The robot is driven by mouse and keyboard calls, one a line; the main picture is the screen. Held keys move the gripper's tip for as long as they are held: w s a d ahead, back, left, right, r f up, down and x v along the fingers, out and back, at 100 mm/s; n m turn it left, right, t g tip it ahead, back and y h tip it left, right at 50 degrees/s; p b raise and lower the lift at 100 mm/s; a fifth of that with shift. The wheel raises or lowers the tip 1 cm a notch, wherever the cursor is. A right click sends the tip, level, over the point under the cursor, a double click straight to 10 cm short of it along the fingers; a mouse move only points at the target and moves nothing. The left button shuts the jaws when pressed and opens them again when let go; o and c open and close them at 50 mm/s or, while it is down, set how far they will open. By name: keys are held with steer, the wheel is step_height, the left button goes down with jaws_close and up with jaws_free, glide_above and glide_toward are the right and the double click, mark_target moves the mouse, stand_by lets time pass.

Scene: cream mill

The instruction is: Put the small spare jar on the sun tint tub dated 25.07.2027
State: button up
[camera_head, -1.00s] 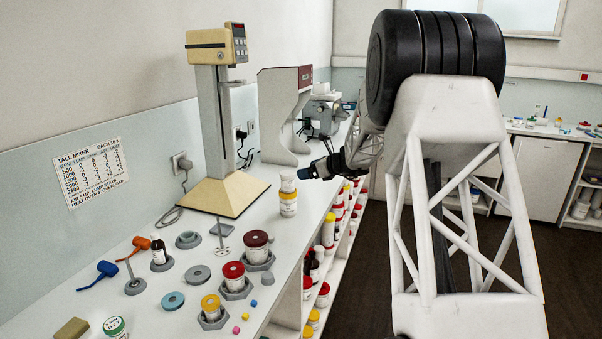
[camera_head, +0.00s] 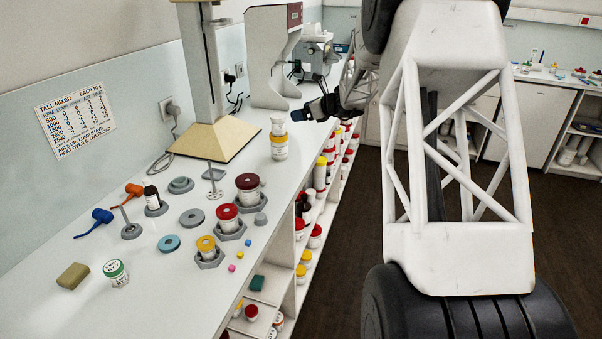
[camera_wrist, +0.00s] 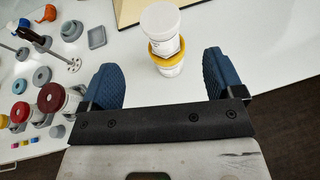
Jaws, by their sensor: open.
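The small white jar (camera_head: 278,122) stands upright on a white tub (camera_head: 279,148) with a yellow lid, near the bench's right edge. In the wrist view the jar (camera_wrist: 160,19) is at the top centre, over the tub's yellow rim (camera_wrist: 166,49). The tub's label is too small to read, so I cannot tell its date. My gripper (camera_head: 297,115) is just right of the jar in the head view, apart from it. In the wrist view my gripper (camera_wrist: 161,78) is open and empty, its blue fingers spread, with jar and tub beyond the fingertips.
Red-lidded (camera_head: 227,217), maroon-lidded (camera_head: 248,187) and yellow-lidded (camera_head: 207,247) tubs stand in grey holders to the left. Shelves below the bench edge hold several more tubs. The bench around the stack is clear.

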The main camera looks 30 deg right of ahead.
steer(key=s+a+r+n+g+h, duration=0.1)
steer(key=s+a+r+n+g, duration=0.25)
steer(key=s+a+n, duration=0.65)
steer(key=s+a+r+n+g, duration=0.3)
steer(key=s+a+r+n, duration=0.1)
steer(key=s+a, duration=1.05)
steer(key=s+a+f+n+h, duration=0.1)
steer(key=s+n, duration=0.4)
steer(key=s, duration=0.5)
steer(key=s+a+f+n+g+h, duration=0.1)
steer(key=s+n, duration=0.4)
steer(key=s, duration=0.6)
steer(key=s+a+f+n+g+h, duration=0.1)
steer(key=s+a+f+n+h, duration=0.2)
steer(key=s, duration=0.8)
steer(key=shift+s+a+f+n+h, duration=0.15)
steer(key=shift+a+f+n+h, duration=0.1)
steer(key=shift+n+h, duration=0.7)
